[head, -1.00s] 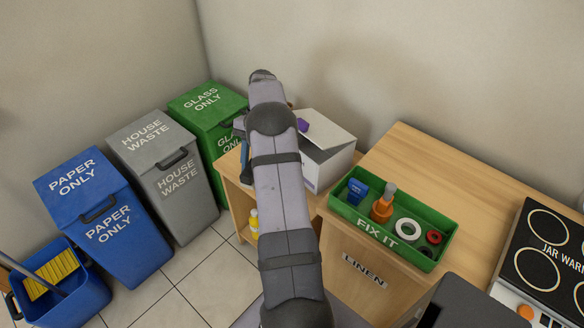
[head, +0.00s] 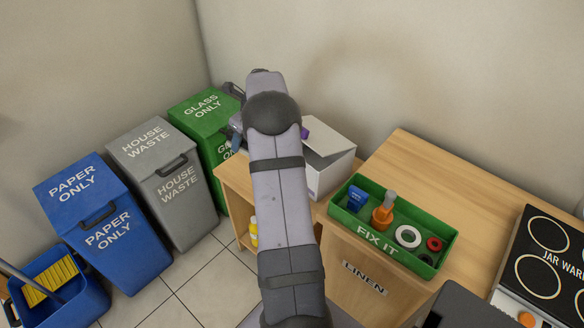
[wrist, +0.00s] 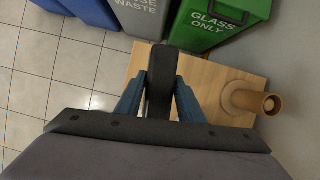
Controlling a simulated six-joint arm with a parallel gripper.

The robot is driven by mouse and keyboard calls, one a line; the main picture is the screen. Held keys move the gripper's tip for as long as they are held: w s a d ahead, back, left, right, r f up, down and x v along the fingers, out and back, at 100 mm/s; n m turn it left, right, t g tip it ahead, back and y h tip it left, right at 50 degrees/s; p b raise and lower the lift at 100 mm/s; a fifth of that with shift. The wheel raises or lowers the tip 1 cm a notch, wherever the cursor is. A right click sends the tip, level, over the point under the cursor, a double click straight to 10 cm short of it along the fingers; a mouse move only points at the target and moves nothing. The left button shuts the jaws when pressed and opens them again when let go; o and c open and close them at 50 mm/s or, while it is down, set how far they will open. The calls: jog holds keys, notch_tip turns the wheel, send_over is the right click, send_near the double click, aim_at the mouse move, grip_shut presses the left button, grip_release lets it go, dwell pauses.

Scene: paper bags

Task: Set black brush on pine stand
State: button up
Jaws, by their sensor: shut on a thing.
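The black brush (wrist: 160,78) is a dark, long shape between the two blue fingers of my gripper (wrist: 158,92) in the wrist view. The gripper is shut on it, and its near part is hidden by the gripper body. The pine stand (head: 232,178) is a low wooden unit with an open shelf, left of the LINEN cabinet. Its bare top (wrist: 205,78) lies below the brush and fingers in the wrist view. I cannot tell the gap between them. In the head view my arm hides the brush and most of the gripper.
A round wooden piece with an upright stem (wrist: 245,98) is on the stand's right side. A white box (head: 330,160) stands at its right. A yellow bottle (head: 253,232) is on the shelf. Green (head: 203,112), grey (head: 165,175) and blue (head: 105,225) bins stand left.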

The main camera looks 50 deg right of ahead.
aim_at(244, 168)
jog(key=shift+m, duration=0.7)
jog(key=shift+f+b, duration=0.45)
jog(key=shift+f, duration=4.5)
jog(key=shift+f, duration=0.15)
jog(key=o, duration=0.9)
jog(key=v, duration=0.6)
jog(key=p+v, duration=0.1)
jog(key=v, duration=0.5)
jog(key=shift+a, duration=0.2)
